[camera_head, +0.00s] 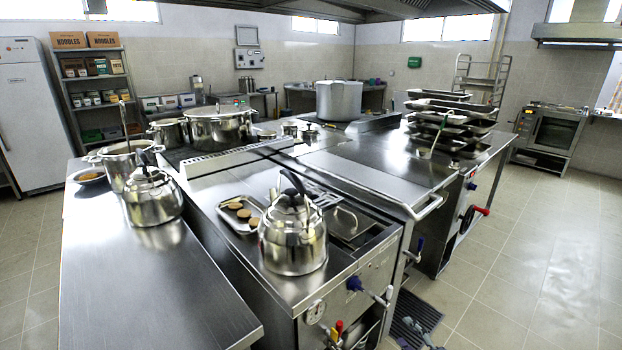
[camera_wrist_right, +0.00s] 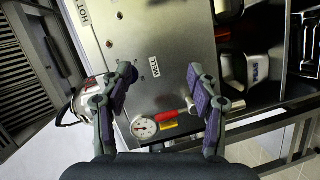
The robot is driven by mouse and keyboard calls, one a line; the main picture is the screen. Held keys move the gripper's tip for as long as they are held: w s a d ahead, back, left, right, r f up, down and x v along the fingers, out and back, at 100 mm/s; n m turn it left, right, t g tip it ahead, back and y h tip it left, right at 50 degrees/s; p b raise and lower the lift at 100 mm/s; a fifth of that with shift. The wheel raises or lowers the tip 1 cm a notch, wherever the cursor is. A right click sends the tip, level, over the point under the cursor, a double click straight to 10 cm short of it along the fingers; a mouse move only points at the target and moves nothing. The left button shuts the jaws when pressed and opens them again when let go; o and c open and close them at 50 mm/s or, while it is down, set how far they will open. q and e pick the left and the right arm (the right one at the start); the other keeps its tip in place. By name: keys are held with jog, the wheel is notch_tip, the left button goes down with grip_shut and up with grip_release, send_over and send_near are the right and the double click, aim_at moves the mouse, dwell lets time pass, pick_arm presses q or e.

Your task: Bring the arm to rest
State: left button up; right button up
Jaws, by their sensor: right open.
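My right gripper (camera_head: 416,329) shows small at the bottom edge of the head view, low in front of the steel cooking block and over the floor. In the right wrist view, its two purple-padded fingers (camera_wrist_right: 160,78) are spread apart with nothing between them. They face a steel front panel (camera_wrist_right: 152,45) with a round gauge (camera_wrist_right: 144,127) and a red handle (camera_wrist_right: 182,111). I cannot tell whether any finger touches the panel. My left gripper is in neither view.
A steel kettle (camera_head: 293,238) stands on the near block beside a tray with brown patties (camera_head: 240,214). A blue-knobbed lever (camera_head: 368,290) sticks out of the block's front. A second kettle (camera_head: 151,195) stands on the left counter. The floor (camera_head: 530,270) at the right is clear.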

jog(key=s+d+f+m+g+h+p, duration=0.1)
jog(key=s+d+f+m+g+h, duration=0.15)
jog(key=s+f+m, duration=0.65)
jog(key=s+d+f+m+g+h+p, duration=0.1)
jog(key=s+f+m+g+h, duration=0.3)
jog(key=s+f, duration=0.85)
jog(key=s+a+f+m+g, duration=0.2)
jog(key=s+f, duration=0.1)
jog(key=s, duration=0.5)
jog(key=s+a+f+m+g+p, duration=0.1)
jog(key=s+a+f+m+g, duration=0.1)
jog(key=s, duration=0.6)
jog(key=s+a+f+m+g+p, duration=0.1)
jog(key=s+a+f+m+g, duration=0.1)
jog(key=s+f, duration=0.4)
jog(key=shift+s+a+g, duration=0.3)
jog(key=shift+s+g, duration=0.45)
jog(key=shift+s, duration=0.45)
